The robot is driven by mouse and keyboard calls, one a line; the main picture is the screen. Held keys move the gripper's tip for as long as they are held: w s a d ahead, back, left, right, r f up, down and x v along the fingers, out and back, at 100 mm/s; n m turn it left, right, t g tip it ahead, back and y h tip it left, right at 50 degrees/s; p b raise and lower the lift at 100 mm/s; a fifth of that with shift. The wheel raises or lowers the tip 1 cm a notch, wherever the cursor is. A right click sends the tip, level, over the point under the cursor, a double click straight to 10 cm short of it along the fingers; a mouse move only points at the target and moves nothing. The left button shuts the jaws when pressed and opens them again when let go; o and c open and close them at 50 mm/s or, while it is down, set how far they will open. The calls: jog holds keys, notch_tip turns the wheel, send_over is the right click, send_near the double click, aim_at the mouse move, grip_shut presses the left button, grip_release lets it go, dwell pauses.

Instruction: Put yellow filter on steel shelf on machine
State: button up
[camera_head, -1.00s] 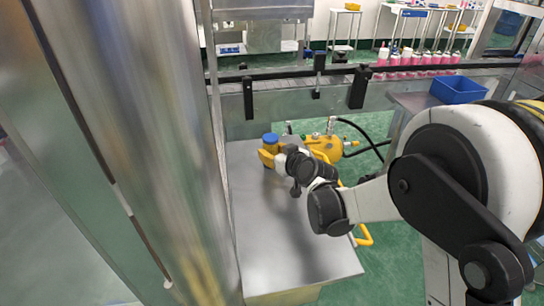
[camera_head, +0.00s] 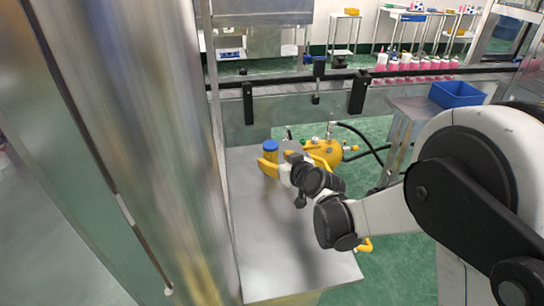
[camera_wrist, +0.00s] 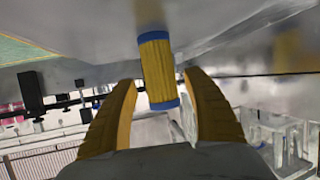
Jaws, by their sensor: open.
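The yellow filter (camera_head: 270,157) with blue end caps stands upright near the far left end of the steel shelf (camera_head: 265,240). My gripper (camera_head: 272,164) is at the filter, low over the shelf, with its yellow fingers open. In the wrist view the filter (camera_wrist: 158,70) lies between the two open fingers (camera_wrist: 160,80), with a gap visible on both sides. In the head view my wrist and fingers hide part of the filter's lower body.
A tall steel panel (camera_head: 170,130) borders the shelf on the left. A yellow tank (camera_head: 322,152) with black hoses is beyond the shelf on the right. A conveyor (camera_head: 400,92) with pink bottles runs behind. A blue bin (camera_head: 457,93) sits at right. The near shelf is clear.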

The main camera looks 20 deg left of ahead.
jog(key=p+v, duration=0.2)
jog(key=v, duration=0.7)
jog(key=shift+s, duration=0.2)
jog(key=shift+d+r, duration=0.15)
jog(key=s+d+r+m+h, duration=0.25)
jog(key=d+r, duration=0.25)
jog(key=d, duration=0.5)
jog(key=s+d+m+g+h, duration=0.1)
jog(key=s+d+m+h, duration=0.2)
jog(key=s+d, duration=0.6)
jog(key=s+d+m+g+h, duration=0.1)
jog(key=s+d+m+h, duration=0.3)
jog(key=s+d, duration=0.5)
jog(key=d, duration=0.7)
jog(key=shift+s+d+r, duration=0.3)
jog(key=shift+r, duration=0.1)
jog(key=shift+h, duration=0.25)
